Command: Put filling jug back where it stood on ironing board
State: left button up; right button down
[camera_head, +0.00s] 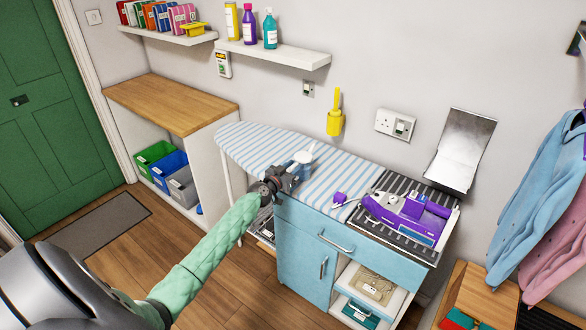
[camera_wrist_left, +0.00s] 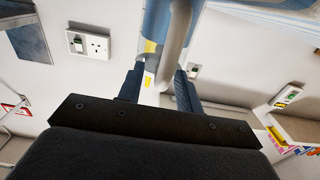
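The filling jug (camera_head: 303,155) is a small pale jug over the left-middle part of the blue-and-white striped ironing board (camera_head: 258,145). My left gripper (camera_head: 287,178) is at its near side, above the board's front edge. In the left wrist view the jug's blue body (camera_wrist_left: 155,18) and grey handle (camera_wrist_left: 177,45) show at the top middle. The handle runs down between my two fingers (camera_wrist_left: 160,82). The fingers stand apart; whether both press on the handle is unclear. Whether the jug's base touches the board is hidden. My right gripper is not in view.
A purple iron (camera_head: 405,215) lies on a dark striped rest at the board's right. A raised metal plate (camera_head: 462,150) stands behind it. A yellow brush (camera_head: 335,118) hangs on the wall. A blue cabinet (camera_head: 305,260) is below. The board's left end is clear.

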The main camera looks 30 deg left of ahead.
aim_at(290, 170)
pick_arm(q)
jog(key=shift+r, duration=0.15)
